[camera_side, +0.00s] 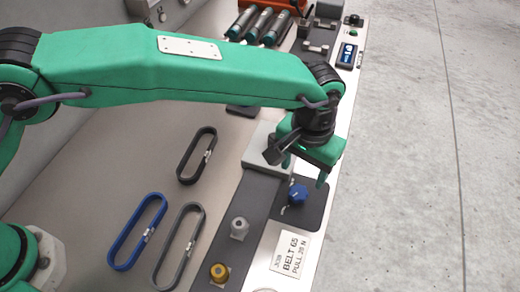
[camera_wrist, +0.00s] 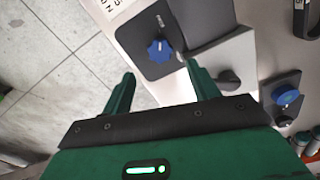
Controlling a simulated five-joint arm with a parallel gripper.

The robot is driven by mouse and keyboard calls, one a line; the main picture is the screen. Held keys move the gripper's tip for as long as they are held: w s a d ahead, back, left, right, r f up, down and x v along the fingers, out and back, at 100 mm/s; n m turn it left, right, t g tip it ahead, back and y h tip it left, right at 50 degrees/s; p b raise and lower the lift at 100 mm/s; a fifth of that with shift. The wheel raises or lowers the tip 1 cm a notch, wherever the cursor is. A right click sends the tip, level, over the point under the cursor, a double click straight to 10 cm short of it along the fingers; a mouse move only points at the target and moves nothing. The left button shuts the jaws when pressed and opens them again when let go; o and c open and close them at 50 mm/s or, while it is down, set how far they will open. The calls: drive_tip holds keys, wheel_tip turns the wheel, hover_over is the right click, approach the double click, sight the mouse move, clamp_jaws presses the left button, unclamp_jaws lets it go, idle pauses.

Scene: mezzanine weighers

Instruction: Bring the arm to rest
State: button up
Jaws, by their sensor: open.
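My green arm reaches across the bench from the left. My gripper (camera_side: 303,173) hangs near the bench's right edge, above and just behind a blue star knob (camera_side: 298,193) on a dark plate. In the wrist view my gripper (camera_wrist: 160,76) has its two green fingers spread apart with nothing between them. The blue star knob (camera_wrist: 160,50) shows there just beyond the fingertips, apart from them. How high the fingers are above the bench is hard to tell.
A black belt (camera_side: 181,166), a blue belt (camera_side: 111,252) and a grey belt (camera_side: 164,270) lie on the bench. A grey peg (camera_side: 239,228), brass peg (camera_side: 219,272) and label card (camera_side: 290,256) are in front. Teal-ended cylinders (camera_side: 270,38) lie at the back.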

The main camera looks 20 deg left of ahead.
drive_tip(key=shift+a, duration=0.1)
drive_tip(key=w+a+r+t, duration=0.1)
drive_tip(key=a+r, duration=0.4)
drive_tip(key=a, duration=0.3)
drive_tip(key=w+a+r+n+h, duration=0.1)
drive_tip(key=a+r, duration=0.5)
drive_tip(key=a, duration=0.3)
drive_tip(key=w+a+r+t, duration=0.1)
drive_tip(key=a+r, duration=0.4)
drive_tip(key=a, duration=0.3)
drive_tip(key=s+a+n+t, duration=0.1)
drive_tip(key=s+a, duration=0.7)
drive_tip(key=a, duration=0.3)
drive_tip(key=s+a+n+t+y, duration=0.1)
drive_tip(key=s+a+t, duration=0.1)
drive_tip(key=s+a, duration=0.7)
drive_tip(key=shift+a+f+t, duration=0.3)
drive_tip(key=shift+a+f, duration=0.1)
drive_tip(key=shift+a, duration=0.5)
